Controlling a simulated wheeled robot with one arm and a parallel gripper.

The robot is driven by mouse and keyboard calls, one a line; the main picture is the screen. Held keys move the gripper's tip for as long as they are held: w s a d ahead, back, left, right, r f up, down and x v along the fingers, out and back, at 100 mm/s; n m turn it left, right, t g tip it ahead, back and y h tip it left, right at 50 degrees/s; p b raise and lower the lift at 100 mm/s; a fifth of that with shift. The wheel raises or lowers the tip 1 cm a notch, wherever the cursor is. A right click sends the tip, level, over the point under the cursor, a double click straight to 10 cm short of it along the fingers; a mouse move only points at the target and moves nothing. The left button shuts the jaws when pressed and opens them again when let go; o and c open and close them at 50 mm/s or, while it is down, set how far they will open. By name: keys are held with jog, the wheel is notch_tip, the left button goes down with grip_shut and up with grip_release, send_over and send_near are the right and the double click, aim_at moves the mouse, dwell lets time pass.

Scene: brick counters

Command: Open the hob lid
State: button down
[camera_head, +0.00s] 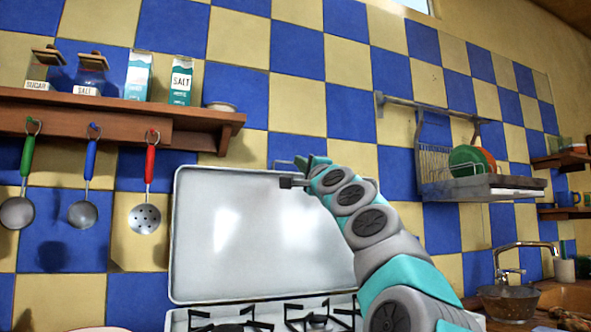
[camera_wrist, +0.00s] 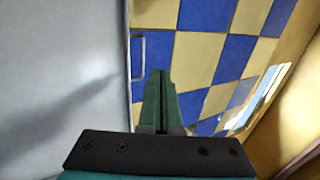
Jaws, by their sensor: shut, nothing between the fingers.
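The hob lid (camera_head: 230,235) is a pale grey-white panel. It stands raised, about upright, behind the burners against the tiled wall. Its thin metal handle (camera_head: 285,163) sticks out at the top edge, and it also shows in the wrist view (camera_wrist: 138,55). My gripper (camera_head: 314,160) is at the lid's top edge, just right of the handle. In the wrist view its green fingers (camera_wrist: 161,74) are together with nothing between them, beside the lid's face (camera_wrist: 60,80). I cannot tell whether they touch the lid.
The hob (camera_head: 265,318) with black burner grates lies below the lid. A wooden shelf (camera_head: 120,112) with jars and cartons, and hanging utensils (camera_head: 148,190), are to the left. A dish rack (camera_head: 470,188) with plates and a sink tap (camera_head: 520,246) are to the right.

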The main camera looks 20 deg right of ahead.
jog(key=s, duration=0.7)
jog(key=shift+r, duration=0.2)
jog(key=shift+d, duration=0.1)
